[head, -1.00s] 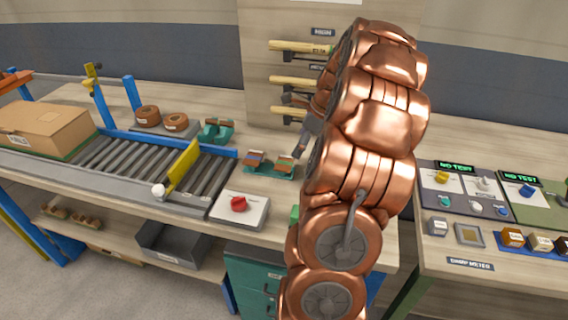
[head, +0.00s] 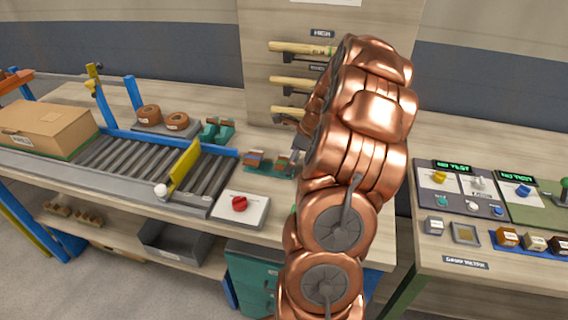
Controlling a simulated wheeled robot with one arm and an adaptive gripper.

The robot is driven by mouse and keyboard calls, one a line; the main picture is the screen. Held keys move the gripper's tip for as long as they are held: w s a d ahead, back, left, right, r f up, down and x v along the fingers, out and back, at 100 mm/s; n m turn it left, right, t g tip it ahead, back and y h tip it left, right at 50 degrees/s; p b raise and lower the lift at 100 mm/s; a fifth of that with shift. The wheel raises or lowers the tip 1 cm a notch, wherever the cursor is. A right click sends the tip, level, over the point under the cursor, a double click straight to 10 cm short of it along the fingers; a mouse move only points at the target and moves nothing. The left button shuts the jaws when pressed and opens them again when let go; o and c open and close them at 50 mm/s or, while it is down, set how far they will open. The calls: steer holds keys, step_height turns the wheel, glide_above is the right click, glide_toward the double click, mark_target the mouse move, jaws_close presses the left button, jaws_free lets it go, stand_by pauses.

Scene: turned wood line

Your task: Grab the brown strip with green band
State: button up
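Two small teal holders with brown strips sit on the bench right of the roller conveyor. The left strip (head: 255,157) is brown with a bluish band. The right strip (head: 282,160) is brown with what looks like a green band, though it is too small to be sure. My gripper (head: 297,149) is mostly behind my copper arm. Its visible grey part is just above and right of the right strip. I cannot tell whether it touches the strip or whether its fingers are open.
A red knob (head: 239,203) on a white box stands in front of the holders. A yellow gate (head: 184,165) crosses the conveyor (head: 120,160). A teal clamp-like block (head: 217,131) stands behind the conveyor.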

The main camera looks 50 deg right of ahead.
steer(key=shift+f, duration=0.2)
stand_by(0.5)
steer(key=shift+c, duration=0.3)
steer(key=c, duration=0.8)
